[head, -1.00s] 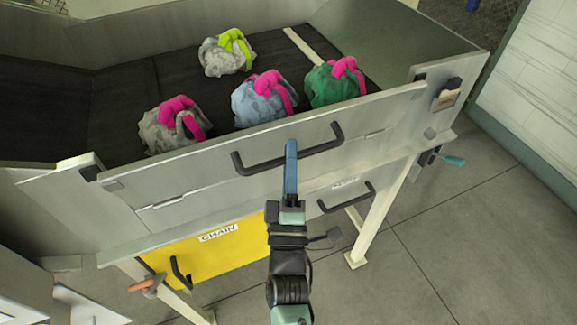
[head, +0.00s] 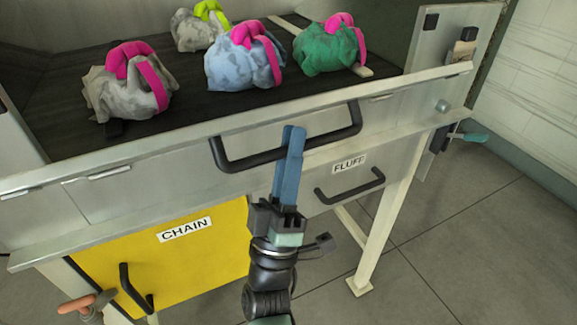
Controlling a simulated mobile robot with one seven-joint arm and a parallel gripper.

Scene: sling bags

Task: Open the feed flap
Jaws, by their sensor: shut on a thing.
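The feed flap (head: 120,195) is a long pale grey panel along the front of the bag conveyor. Its top edge runs below the black block (head: 431,22) on the right end wall. A wide black bar handle (head: 240,163) is fixed to its face. My gripper (head: 292,140), with blue fingers, comes up from below and is shut on the middle of this handle. The fingers hide a short part of the bar.
Several sling bags, including a green one (head: 325,50), lie on the dark belt (head: 205,106) behind the flap. Below are a yellow CHAIN door (head: 190,260) and a FLUFF panel with its own handle (head: 350,192). A pale leg (head: 385,235) stands at right; floor beyond is clear.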

